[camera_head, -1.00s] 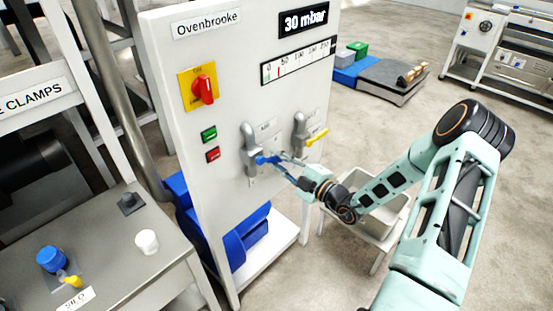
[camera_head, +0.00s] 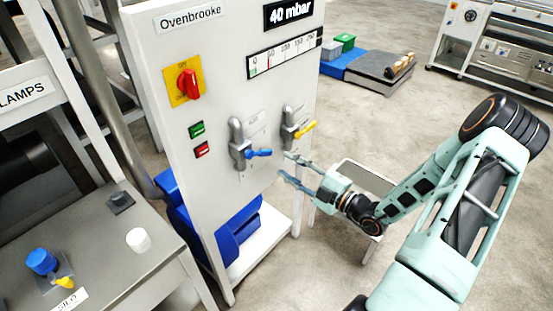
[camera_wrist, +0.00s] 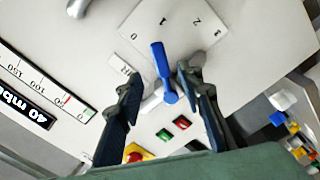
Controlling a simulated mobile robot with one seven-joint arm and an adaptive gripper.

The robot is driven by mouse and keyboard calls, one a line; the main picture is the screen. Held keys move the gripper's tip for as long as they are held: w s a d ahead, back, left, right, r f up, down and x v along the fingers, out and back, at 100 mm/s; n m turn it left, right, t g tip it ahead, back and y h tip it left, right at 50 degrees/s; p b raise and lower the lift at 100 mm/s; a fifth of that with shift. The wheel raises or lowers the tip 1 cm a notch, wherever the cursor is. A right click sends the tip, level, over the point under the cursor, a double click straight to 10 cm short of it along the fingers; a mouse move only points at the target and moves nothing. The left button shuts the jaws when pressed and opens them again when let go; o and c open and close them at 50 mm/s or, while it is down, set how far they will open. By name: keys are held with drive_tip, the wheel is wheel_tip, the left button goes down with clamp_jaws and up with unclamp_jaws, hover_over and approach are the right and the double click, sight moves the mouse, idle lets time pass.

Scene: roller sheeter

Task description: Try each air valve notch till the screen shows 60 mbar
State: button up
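The screen (camera_head: 289,12) at the top of the white panel (camera_head: 215,90) reads 40 mbar; it also shows, turned over, in the wrist view (camera_wrist: 24,104). A blue valve handle (camera_head: 259,153) sticks out from a grey fitting on the panel, with a yellow handle (camera_head: 306,128) on another fitting to its right. My gripper (camera_head: 286,167) is open and empty, a little right of and below the blue handle. In the wrist view the blue handle (camera_wrist: 162,72) shows between my parted fingers (camera_wrist: 158,80), beside a plate (camera_wrist: 178,30) marked with digits. Which digit it points at is unclear.
The panel also carries a red rotary switch (camera_head: 187,83), green (camera_head: 196,130) and red (camera_head: 202,150) buttons and a pressure scale (camera_head: 285,54). A side table (camera_head: 100,240) with a white cup (camera_head: 138,240) stands left. A light stand (camera_head: 362,180) is behind my arm.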

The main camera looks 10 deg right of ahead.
drive_tip(key=shift+v, duration=1.2)
drive_tip(key=shift+a, duration=0.1)
